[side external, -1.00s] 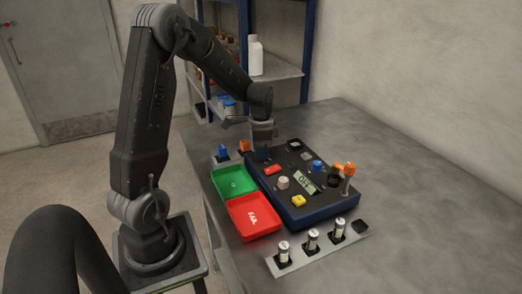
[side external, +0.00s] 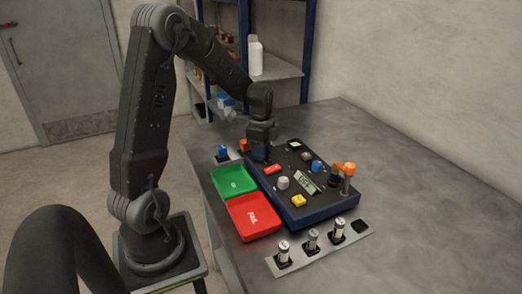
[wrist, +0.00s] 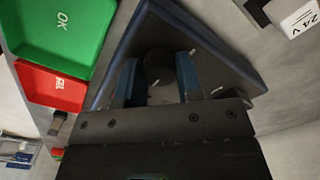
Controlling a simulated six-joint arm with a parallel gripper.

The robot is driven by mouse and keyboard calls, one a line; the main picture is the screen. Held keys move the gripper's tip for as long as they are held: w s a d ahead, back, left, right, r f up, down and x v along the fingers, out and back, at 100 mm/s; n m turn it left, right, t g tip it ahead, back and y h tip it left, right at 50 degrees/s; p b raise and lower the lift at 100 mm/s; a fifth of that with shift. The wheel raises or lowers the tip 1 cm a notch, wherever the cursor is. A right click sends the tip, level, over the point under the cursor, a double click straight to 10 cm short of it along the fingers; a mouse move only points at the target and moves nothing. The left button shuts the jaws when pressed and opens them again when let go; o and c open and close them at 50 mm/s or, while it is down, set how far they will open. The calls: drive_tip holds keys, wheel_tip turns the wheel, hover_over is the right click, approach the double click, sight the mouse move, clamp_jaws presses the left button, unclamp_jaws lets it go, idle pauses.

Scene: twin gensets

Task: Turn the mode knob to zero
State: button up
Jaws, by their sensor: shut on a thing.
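The mode knob (wrist: 160,72) is a dark round knob on the panel's dark top, in the wrist view. It sits between the two bluish fingers of my gripper (wrist: 158,80). The fingers are shut on its sides. Small white marks show on and around the knob, too small to read. In the side external view my gripper (side external: 260,152) points down at the back left corner of the blue control panel (side external: 305,220) and hides the knob.
The panel also carries a red button (side external: 273,169), a light grey knob (side external: 283,183), a yellow button (side external: 298,201), a blue button (side external: 317,167) and a small display (side external: 306,183). Green (side external: 232,180) and red (side external: 253,217) trays lie left. Bare table is at right.

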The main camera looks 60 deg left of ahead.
drive_tip(key=o, duration=0.9)
drive_tip(key=shift+o, duration=0.2)
wheel_tip(320, 180, up, 14)
drive_tip(key=shift+d, duration=0.1)
idle(0.4)
drive_tip(key=s+d+n+t, duration=0.2)
drive_tip(key=s+d+n, duration=0.1)
drive_tip(key=d, duration=0.4)
drive_tip(key=s+d+n+t, duration=0.1)
drive_tip(key=s+d+n, duration=0.2)
drive_tip(key=s+d, duration=0.3)
drive_tip(key=s+d+r+n+t, duration=0.1)
drive_tip(key=s+d+n+t, duration=0.1)
drive_tip(key=d, duration=0.7)
drive_tip(key=s+n, duration=0.1)
drive_tip(key=s, duration=0.1)
drive_tip(key=shift+s+d+t, duration=0.25)
drive_tip(key=shift+s+t, duration=0.05)
drive_tip(key=shift+s, duration=0.05)
